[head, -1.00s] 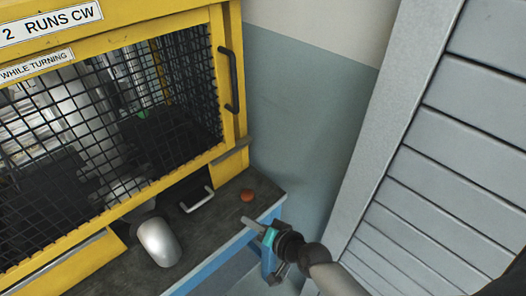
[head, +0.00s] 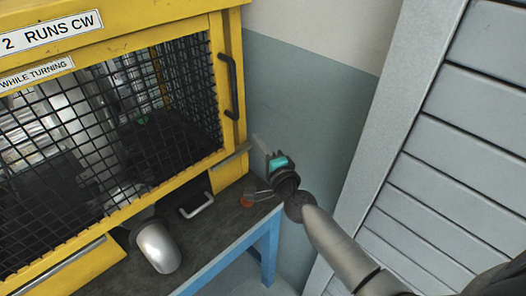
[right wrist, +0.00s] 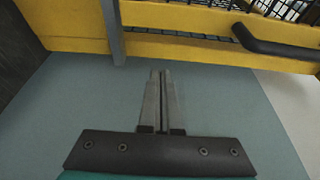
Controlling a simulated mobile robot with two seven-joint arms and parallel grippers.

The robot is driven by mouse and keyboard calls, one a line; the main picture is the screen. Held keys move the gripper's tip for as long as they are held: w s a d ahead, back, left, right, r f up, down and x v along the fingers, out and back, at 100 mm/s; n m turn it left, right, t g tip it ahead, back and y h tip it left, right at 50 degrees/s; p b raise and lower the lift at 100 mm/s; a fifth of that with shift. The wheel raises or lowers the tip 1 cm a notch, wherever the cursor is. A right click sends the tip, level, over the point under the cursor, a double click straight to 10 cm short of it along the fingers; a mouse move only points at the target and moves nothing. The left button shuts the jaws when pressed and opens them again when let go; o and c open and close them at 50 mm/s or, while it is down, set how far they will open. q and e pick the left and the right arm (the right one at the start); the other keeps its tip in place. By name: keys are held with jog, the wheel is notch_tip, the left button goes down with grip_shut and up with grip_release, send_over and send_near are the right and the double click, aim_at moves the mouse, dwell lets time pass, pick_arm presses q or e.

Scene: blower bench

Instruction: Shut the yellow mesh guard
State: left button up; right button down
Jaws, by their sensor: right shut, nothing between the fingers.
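The yellow mesh guard (head: 125,215) fills the left of the head view: a yellow frame with black wire mesh, and machine parts show behind it. A black handle (head: 232,88) is on its right side; the handle also shows at the upper right of the right wrist view (right wrist: 275,46). I cannot tell how far the guard stands from its frame. My right gripper (head: 260,144) is shut and empty, just right of the guard's lower right corner and below the handle. In the right wrist view its closed fingers (right wrist: 162,90) point toward the yellow frame, apart from it. My left gripper is not in view.
A grey bar (head: 231,157) sticks out near the guard's lower right corner. A dark bench top (head: 215,230) with blue legs lies below, with a small orange-red item (head: 247,200) and a pale handle (head: 196,206). A grey slatted panel (head: 440,180) stands at right.

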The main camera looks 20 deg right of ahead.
jog(key=w+a, duration=0.1)
jog(key=w, duration=0.1)
jog(key=w+a, duration=0.1)
jog(key=w, duration=0.1)
jog(key=shift+a, duration=0.35)
jog(key=shift+s+a, duration=0.3)
jog(key=shift+a, duration=0.25)
jog(key=shift+a, duration=0.15)
